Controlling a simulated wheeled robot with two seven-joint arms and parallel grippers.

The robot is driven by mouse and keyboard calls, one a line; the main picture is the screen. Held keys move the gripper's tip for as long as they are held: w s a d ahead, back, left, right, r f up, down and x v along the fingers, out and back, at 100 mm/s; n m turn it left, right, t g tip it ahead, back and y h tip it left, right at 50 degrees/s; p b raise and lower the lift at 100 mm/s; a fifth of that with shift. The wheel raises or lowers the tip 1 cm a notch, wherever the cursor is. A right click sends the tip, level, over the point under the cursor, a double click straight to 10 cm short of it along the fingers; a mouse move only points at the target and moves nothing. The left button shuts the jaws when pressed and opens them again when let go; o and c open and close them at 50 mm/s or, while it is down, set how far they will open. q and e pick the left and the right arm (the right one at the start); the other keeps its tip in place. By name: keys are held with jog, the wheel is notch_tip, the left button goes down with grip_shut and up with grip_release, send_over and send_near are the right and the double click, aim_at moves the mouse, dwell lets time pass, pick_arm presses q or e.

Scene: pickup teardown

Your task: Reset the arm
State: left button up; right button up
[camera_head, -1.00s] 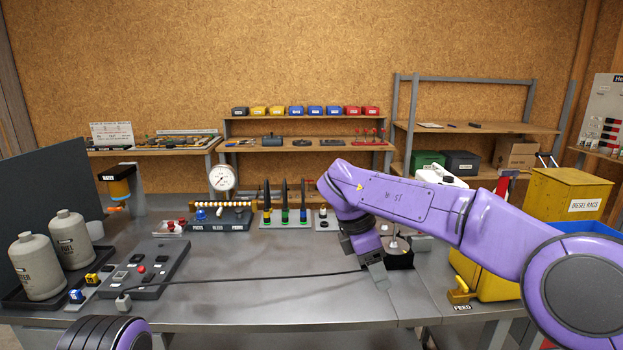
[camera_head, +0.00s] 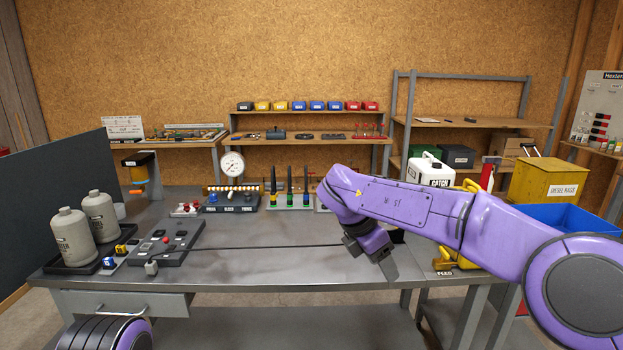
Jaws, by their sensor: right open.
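My right arm reaches in from the right in purple. Its gripper (camera_head: 388,264) hangs bent downward over the right part of the grey workbench (camera_head: 290,268), with nothing seen in it. It is open, though its two fingers are hard to tell apart from this angle. Only a dark, ribbed and purple piece of my left arm shows at the bottom left edge; the left gripper is outside the view.
Two grey bottles (camera_head: 73,236) stand in a black tray at the left. A dark switch box (camera_head: 168,242) lies nearby with a cable across the bench. A white jug (camera_head: 430,170) and yellow bin (camera_head: 546,180) stand at the right. The bench's front middle is clear.

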jog(key=w+d+f+n+t+h, duration=0.3)
jog(key=d+f+n+t+h, duration=0.45)
jog(key=n, duration=0.75)
jog(key=s+d+f+n+t+y, duration=0.1)
jog(key=s+f+n+y, duration=0.3)
jog(key=f+n, duration=0.65)
jog(key=s+d+f+n+y, duration=0.1)
jog(key=s+f+n+y, duration=0.2)
jog(key=s+f+n, duration=0.55)
jog(key=s+d+f+n+g, duration=0.2)
jog(key=s+f, duration=0.3)
jog(key=s, duration=0.4)
jog(key=s+d+f+n+g+y, duration=0.1)
jog(key=s+f+n, duration=0.3)
jog(key=s, duration=0.6)
jog(key=s+d+f+n+g+y, duration=0.1)
jog(key=s+d+f+n+g, duration=0.2)
jog(key=s+f, duration=0.3)
jog(key=s, duration=0.4)
jog(key=shift+s+d+g, duration=0.15)
jog(key=shift+d+g, duration=0.2)
jog(key=shift+y, duration=0.25)
